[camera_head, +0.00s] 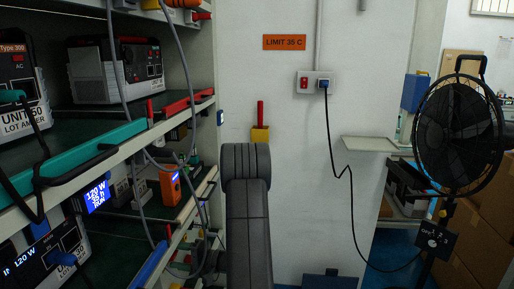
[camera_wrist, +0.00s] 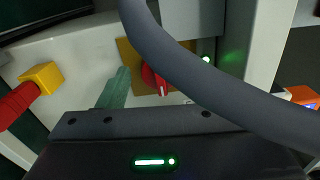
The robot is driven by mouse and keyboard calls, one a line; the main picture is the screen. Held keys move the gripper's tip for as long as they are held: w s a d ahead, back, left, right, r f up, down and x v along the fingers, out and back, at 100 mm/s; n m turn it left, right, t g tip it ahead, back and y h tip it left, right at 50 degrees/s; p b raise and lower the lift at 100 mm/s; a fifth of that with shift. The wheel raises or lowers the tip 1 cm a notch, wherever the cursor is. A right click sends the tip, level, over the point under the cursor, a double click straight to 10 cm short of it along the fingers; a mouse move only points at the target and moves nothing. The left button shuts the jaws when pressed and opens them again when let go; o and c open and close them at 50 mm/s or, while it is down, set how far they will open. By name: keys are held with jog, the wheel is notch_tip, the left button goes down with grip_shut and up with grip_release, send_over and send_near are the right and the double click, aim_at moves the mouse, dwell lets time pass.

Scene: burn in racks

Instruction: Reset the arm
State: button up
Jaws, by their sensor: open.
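My arm rises in dark grey links in the middle of the head view, in front of the white wall; my gripper is not distinct there. In the wrist view, the dark body of my gripper (camera_wrist: 155,125) spans the bottom, with a green light bar on it. It is open, and I see nothing held in it. Ahead of it are a red rotary knob (camera_wrist: 152,78) on a yellow plate and a green bar-shaped part (camera_wrist: 113,90). A thick grey cable (camera_wrist: 200,75) crosses close in front of the camera.
A rack (camera_head: 120,150) with powered units and hanging cables stands close on the left. A red-handled yellow block (camera_head: 260,133) is on the wall. A socket (camera_head: 314,83) feeds a black cord (camera_head: 350,190). A fan (camera_head: 457,135) and boxes (camera_head: 480,235) stand right.

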jog(key=shift+n, duration=0.3)
jog(key=shift+s+d, duration=0.1)
jog(key=shift+d, duration=0.75)
